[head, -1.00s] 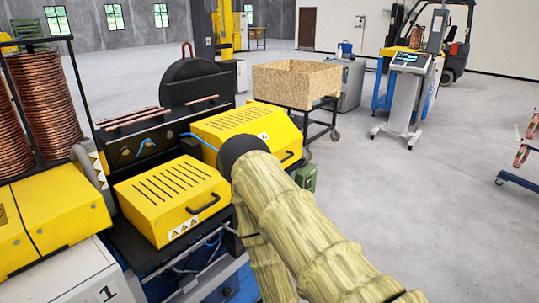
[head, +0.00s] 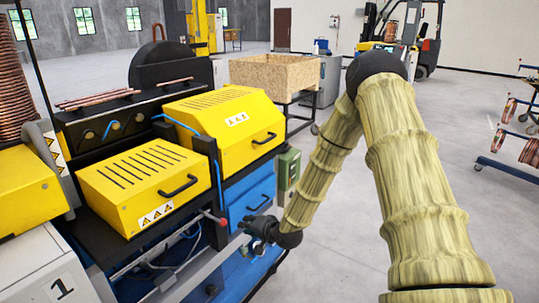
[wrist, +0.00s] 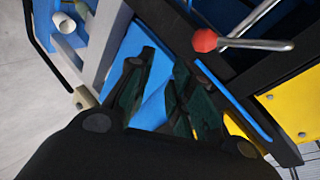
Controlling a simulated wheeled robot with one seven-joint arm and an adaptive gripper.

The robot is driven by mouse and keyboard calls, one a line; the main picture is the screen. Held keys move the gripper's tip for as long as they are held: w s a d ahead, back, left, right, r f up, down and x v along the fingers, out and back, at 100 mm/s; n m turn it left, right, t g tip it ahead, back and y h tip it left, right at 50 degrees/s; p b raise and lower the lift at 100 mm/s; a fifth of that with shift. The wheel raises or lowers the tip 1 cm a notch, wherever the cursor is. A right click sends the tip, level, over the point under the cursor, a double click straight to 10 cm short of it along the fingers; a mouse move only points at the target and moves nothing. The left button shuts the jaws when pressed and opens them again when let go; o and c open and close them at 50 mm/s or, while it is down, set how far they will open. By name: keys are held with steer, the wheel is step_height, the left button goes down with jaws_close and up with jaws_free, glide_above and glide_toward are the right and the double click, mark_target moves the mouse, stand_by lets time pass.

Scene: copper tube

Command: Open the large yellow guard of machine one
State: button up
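The large yellow guard (head: 228,135) is shut on machine one, with a slotted top, warning labels and a black front handle (head: 264,138). A smaller slotted yellow guard (head: 150,185) with its own black handle is shut to its left and nearer. My gripper (head: 250,226) is low in front of the machine, below the large guard and apart from its handle. In the wrist view, the two dark fingers (wrist: 160,80) are apart with nothing between them; blue surface shows behind. A yellow panel (wrist: 292,100) shows at the right; I cannot tell which guard it belongs to.
A red-knobbed lever (head: 222,221) sticks out just left of my gripper; its knob also shows close in the wrist view (wrist: 205,40). A blue panel (head: 250,195) and green box (head: 288,170) are near. A wooden crate (head: 275,75) stands behind.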

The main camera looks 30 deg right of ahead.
steer(key=w+d+r+m+t+h+b, duration=0.1)
steer(key=w+d+r+m+t+b, duration=0.3)
steer(key=w+d+r, duration=0.5)
steer(key=m+t+b, duration=0.3)
steer(key=t, duration=0.1)
glide_toward(269, 140)
steer(key=shift+h, duration=0.4)
steer(key=x, duration=1.1)
steer(key=shift+f+p, duration=0.25)
steer(key=shift+p, duration=0.15)
jaws_close()
